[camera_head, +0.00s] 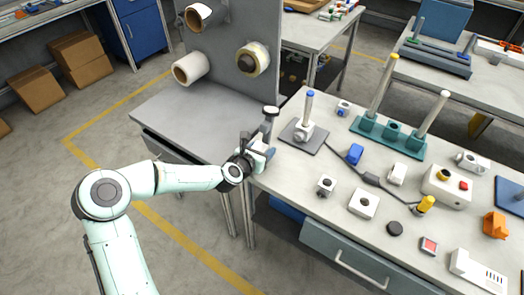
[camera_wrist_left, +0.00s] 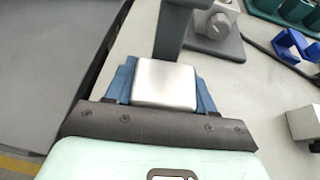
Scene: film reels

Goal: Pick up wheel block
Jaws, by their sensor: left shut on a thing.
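My left gripper (camera_head: 262,148) is at the left edge of the workbench, near the gap to the grey table. It is shut on what looks like the wheel block (camera_wrist_left: 165,83), a pale metallic block between the two blue finger pads in the left wrist view. A dark upright piece rises beyond the block there. In the head view this piece carries a pale round top (camera_head: 270,110); most of the block is hidden by the gripper. My right gripper is not in view.
A dark plate with a post block (camera_head: 304,133) stands just right of the gripper. A teal rack (camera_head: 387,137) with tall posts is behind. A blue block (camera_head: 354,153), a cable and several white blocks lie on the workbench. The grey table (camera_head: 185,115) has bare room.

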